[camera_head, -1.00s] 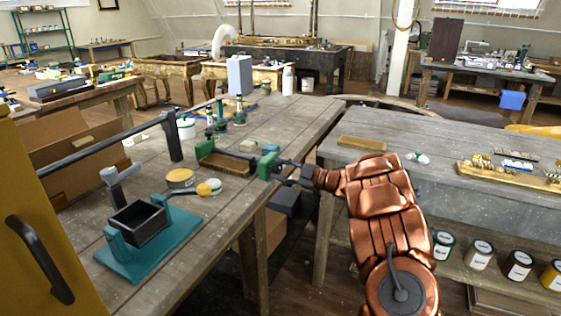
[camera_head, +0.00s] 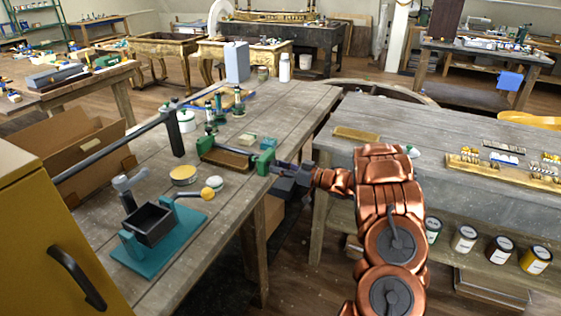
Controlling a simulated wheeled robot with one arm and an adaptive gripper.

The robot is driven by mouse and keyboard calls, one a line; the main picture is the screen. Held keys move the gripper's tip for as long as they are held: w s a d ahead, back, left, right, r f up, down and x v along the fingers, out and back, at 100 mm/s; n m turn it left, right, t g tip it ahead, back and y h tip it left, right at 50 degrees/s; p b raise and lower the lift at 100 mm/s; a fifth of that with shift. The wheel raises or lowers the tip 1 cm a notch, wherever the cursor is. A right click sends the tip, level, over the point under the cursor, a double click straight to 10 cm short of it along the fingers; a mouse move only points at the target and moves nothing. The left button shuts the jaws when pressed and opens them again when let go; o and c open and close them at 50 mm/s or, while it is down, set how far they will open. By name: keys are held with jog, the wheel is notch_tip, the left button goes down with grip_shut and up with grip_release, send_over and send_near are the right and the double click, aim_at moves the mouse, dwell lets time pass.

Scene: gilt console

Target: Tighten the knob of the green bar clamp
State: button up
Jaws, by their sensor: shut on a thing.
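The green bar clamp (camera_head: 263,162) lies at the right edge of the left wooden table (camera_head: 292,104). Its green end blocks stand on either side of a brown piece (camera_head: 228,159). My gripper (camera_head: 278,168) reaches in from the right, at the clamp's right end, with its fingers closed there. The knob is hidden by the fingers, so its turn cannot be seen. My copper arm stretches from the lower right to the clamp.
A teal fixture with a dark box (camera_head: 150,223) stands at the table's front. Bottles and tins, including a blue-grey canister (camera_head: 237,62), stand behind the clamp. A grey bench (camera_head: 420,140) is on the right, with paint cans (camera_head: 465,238) below. A yellow cabinet (camera_head: 45,240) is front left.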

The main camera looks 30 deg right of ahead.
jog(key=m+p, duration=0.3)
jog(key=m, duration=0.2)
jog(key=shift+r+m+p, duration=0.15)
jog(key=shift+m+p, duration=0.15)
jog(key=shift+p, duration=0.05)
dwell(0.5)
jog(key=o, duration=1.1)
jog(key=shift+o, duration=0.2)
jog(key=v, duration=1.2)
